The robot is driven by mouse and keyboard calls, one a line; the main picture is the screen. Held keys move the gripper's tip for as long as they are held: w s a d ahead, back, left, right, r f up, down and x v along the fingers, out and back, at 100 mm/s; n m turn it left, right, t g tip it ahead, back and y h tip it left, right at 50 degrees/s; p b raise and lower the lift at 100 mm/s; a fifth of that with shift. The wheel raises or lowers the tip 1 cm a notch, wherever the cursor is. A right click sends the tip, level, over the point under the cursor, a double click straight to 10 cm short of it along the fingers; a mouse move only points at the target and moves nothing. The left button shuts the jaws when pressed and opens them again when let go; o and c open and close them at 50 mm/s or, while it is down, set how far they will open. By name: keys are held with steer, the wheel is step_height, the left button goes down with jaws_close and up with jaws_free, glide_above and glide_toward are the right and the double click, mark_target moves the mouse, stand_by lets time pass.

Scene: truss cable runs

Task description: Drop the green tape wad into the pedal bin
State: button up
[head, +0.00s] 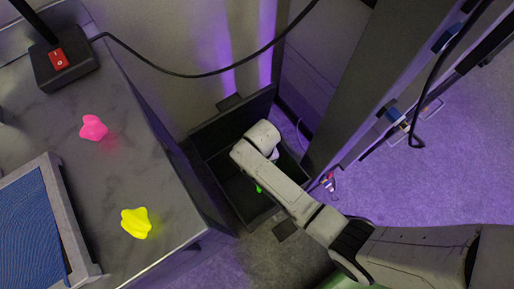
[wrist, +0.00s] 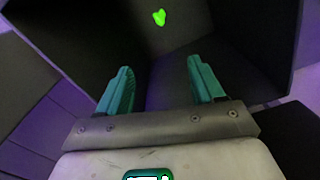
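The pedal bin (head: 203,147) is a dark open box on the floor with its lid raised, and its walls also show in the wrist view (wrist: 257,38). The green tape wad (wrist: 159,17) is inside the bin, beyond my fingertips and touching neither finger. A small part of the green wad (head: 258,188) shows below my arm in the head view. I cannot tell whether it rests on the bin floor. My gripper (wrist: 160,68) is open and empty, with its teal fingers wide apart, pointing into the bin. In the head view my arm hides the fingers.
A dark worktop (head: 150,165) at left holds a pink wad (head: 93,127), a yellow wad (head: 136,222), a blue mesh panel (head: 32,232) and a red switch box (head: 63,60). A truss post (head: 343,90) with cables stands right of the bin.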

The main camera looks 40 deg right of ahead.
steer(key=shift+o, duration=0.2)
step_height(320, 180, up, 11)
steer(key=p, duration=0.3)
steer(key=shift+f, duration=0.1)
stand_by(0.5)
